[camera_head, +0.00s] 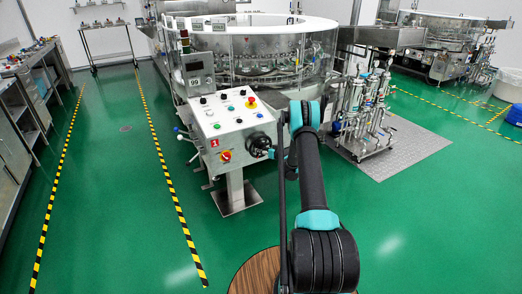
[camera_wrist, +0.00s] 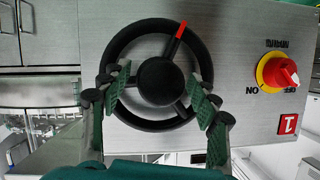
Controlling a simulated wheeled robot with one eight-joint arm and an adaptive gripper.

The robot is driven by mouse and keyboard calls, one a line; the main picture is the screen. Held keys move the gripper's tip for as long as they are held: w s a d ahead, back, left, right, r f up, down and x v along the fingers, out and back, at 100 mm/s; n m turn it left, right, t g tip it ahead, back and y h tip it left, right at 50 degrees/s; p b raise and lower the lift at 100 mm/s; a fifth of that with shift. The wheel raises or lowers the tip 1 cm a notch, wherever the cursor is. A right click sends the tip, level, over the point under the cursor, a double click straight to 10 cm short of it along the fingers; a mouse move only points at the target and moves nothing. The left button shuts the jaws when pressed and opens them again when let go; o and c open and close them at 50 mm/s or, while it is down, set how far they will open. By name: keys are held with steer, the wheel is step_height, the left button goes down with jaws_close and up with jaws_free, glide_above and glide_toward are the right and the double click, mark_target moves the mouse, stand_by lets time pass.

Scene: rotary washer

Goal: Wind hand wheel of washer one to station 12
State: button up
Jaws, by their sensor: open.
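The hand wheel (camera_wrist: 115,45) is a black ring with spokes and a round hub (camera_wrist: 160,82); one spoke is marked red and points to the upper right in the wrist view. It also shows on the front of the control box in the head view (camera_head: 259,144), small and partly covered by my arm. My gripper (camera_wrist: 161,100) is open, with its green-padded fingers on either side of the hub, over the wheel's lower half. Whether the fingers touch the wheel I cannot tell. Washer one (camera_head: 262,55) stands behind the box. A small display (camera_head: 195,82) sits above it; its digits are too small to read surely.
A red and yellow rotary switch (camera_wrist: 282,73) is right of the wheel in the wrist view. The control box (camera_head: 222,121) carries several buttons and a red emergency knob (camera_head: 251,102). A pipe rack (camera_head: 362,112) stands to the right. Green floor on the left is clear.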

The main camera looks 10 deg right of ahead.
jaws_close()
stand_by(0.5)
steer(key=shift+a, duration=0.1)
